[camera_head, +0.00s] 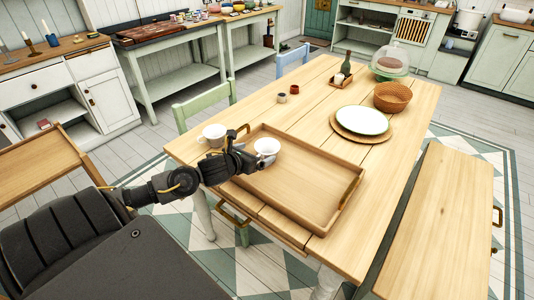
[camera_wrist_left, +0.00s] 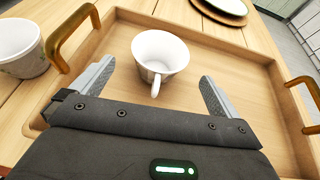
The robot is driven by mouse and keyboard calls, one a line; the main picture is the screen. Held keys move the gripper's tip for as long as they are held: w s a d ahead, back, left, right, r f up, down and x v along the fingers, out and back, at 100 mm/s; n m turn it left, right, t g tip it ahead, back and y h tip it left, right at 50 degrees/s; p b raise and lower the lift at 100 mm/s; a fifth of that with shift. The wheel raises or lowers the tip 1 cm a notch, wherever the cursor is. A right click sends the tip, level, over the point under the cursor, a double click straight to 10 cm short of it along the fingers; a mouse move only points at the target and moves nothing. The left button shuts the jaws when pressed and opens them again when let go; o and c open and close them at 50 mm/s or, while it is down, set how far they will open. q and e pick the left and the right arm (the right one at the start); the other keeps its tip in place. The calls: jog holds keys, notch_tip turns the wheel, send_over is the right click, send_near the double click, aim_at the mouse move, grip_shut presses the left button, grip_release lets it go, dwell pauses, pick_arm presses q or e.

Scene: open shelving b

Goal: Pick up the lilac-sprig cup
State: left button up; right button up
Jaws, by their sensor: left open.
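A white cup (camera_head: 267,147) stands upright in the wooden tray (camera_head: 300,205). It also shows in the left wrist view (camera_wrist_left: 160,52), its handle towards me; I make out no sprig on it. A second white cup (camera_head: 213,133) stands on the table just outside the tray. In the left wrist view this cup (camera_wrist_left: 20,50) shows faint marks low on its side, too small to identify. My left gripper (camera_head: 247,150) is open and empty over the tray's left end. Its fingers (camera_wrist_left: 156,82) lie either side of the nearer cup's handle, apart from the cup. My right gripper is out of view.
The tray's brass handle (camera_wrist_left: 72,38) rises between the two cups. A white plate (camera_head: 362,120), a basket (camera_head: 393,97), a bottle (camera_head: 346,64) and a glass-domed stand (camera_head: 390,66) occupy the far table. The tray's right part is empty. A bench (camera_head: 440,220) stands at right.

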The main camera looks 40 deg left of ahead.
aim_at(264, 147)
pick_arm(q)
jog(key=shift+w+f, duration=0.15)
jog(key=shift+w, duration=0.4)
jog(key=shift+w+a, duration=0.1)
jog(key=shift+w, duration=0.2)
jog(key=p+x, duration=0.1)
jog(key=x, duration=0.2)
jog(key=shift+w, duration=0.4)
jog(key=shift+w+a+f, duration=0.1)
jog(key=shift+w+f, duration=0.1)
jog(key=shift+w, duration=0.15)
jog(key=c, duration=0.9)
jog(key=shift+c, duration=0.5)
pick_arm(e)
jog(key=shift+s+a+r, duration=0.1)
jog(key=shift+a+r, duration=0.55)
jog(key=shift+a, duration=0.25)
pick_arm(q)
jog(key=shift+r, duration=0.15)
